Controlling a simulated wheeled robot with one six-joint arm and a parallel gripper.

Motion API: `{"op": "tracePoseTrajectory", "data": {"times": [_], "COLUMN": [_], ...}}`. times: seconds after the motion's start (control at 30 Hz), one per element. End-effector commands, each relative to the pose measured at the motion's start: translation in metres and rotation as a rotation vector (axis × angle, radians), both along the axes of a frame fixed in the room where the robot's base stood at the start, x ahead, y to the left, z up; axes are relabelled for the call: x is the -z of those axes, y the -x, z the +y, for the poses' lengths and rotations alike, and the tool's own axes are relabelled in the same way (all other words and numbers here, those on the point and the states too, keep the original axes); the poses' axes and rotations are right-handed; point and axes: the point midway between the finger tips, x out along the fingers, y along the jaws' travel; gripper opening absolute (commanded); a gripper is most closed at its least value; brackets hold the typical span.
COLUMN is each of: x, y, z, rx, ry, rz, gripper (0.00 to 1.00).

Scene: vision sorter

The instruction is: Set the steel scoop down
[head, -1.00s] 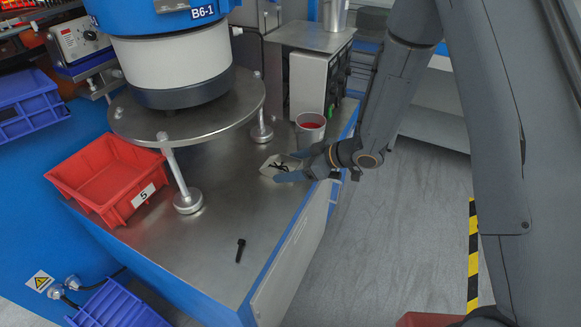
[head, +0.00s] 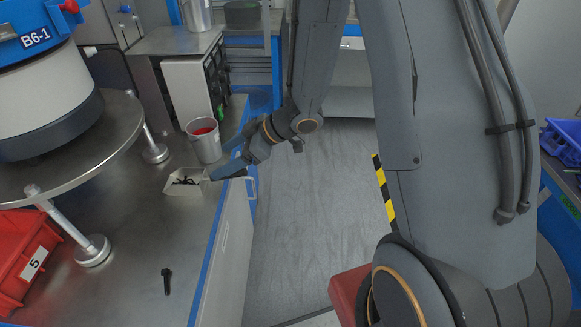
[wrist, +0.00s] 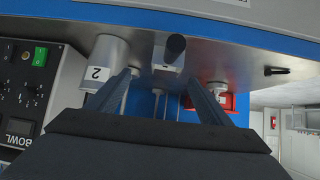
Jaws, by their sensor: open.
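The steel scoop (head: 187,185) rests on the metal bench top, a little in front of the cup, with several black pieces in it. In the wrist view the scoop (wrist: 160,56) shows end-on, its round dark handle end (wrist: 176,45) facing the camera. My gripper (head: 226,160) is open at the bench's right edge, just right of the scoop at its handle side. In the wrist view my fingers (wrist: 158,78) are spread wide with nothing gripped between them. The fingers partly hide the handle in the head view.
A cup with red contents (head: 205,143) stands close behind the scoop. A black bolt (head: 167,281) lies nearer the front. A red bin (head: 15,262) and the bowl feeder's round plate (head: 100,158) are at left. The bench between scoop and bolt is clear.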

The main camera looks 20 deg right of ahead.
Motion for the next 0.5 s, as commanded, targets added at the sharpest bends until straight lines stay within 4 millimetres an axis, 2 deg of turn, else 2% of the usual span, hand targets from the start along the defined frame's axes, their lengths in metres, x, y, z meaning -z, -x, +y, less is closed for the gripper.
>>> {"op": "tracePoseTrajectory", "data": {"times": [0.07, 0.17, 0.27, 0.37, 0.47, 0.5], "x": [-0.007, -0.016, -0.028, -0.039, -0.050, -0.053], "y": [-0.013, -0.030, -0.031, -0.011, 0.026, 0.045], "z": [-0.015, -0.052, -0.099, -0.142, -0.174, -0.183], "rx": [0.083, 0.255, 0.457, 0.646, 0.812, 0.872], "ry": [0.060, 0.177, 0.302, 0.405, 0.483, 0.505], "rz": [-0.017, -0.020, 0.020, 0.103, 0.229, 0.290], "gripper": [0.73, 0.73, 0.73, 0.73, 0.73, 0.73]}}
